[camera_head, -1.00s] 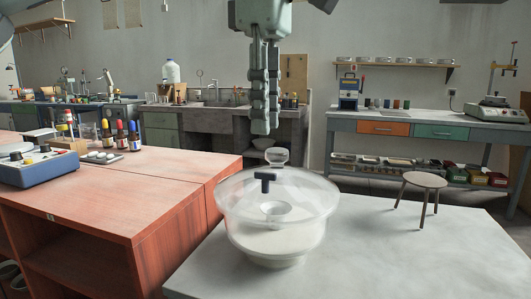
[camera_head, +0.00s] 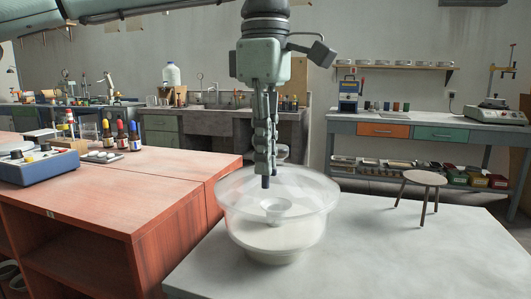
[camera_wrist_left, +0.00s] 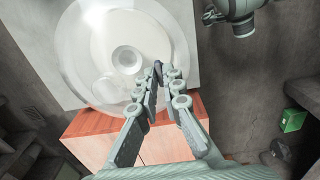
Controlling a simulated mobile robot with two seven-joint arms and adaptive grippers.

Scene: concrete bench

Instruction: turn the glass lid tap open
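The glass lid (camera_head: 310,192) is a clear dome lying on a round vessel with white contents (camera_head: 270,240) at the front of the grey bench. Its tap (camera_head: 265,183) is a small dark blue piece, mostly hidden behind my gripper in the head view. In the left wrist view the dark tap (camera_wrist_left: 157,67) shows between the fingertips, over the clear lid (camera_wrist_left: 85,50). My left gripper (camera_head: 265,172) points straight down with its fingertips at the tap. The finger gap is narrow, and I cannot tell whether both fingers press on the tap. My right gripper is out of view.
A three-legged stool (camera_head: 425,178) stands on the right of the grey bench top (camera_head: 400,255). A red wooden bench (camera_head: 110,200) on the left carries a blue device (camera_head: 40,167) and dropper bottles (camera_head: 121,135).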

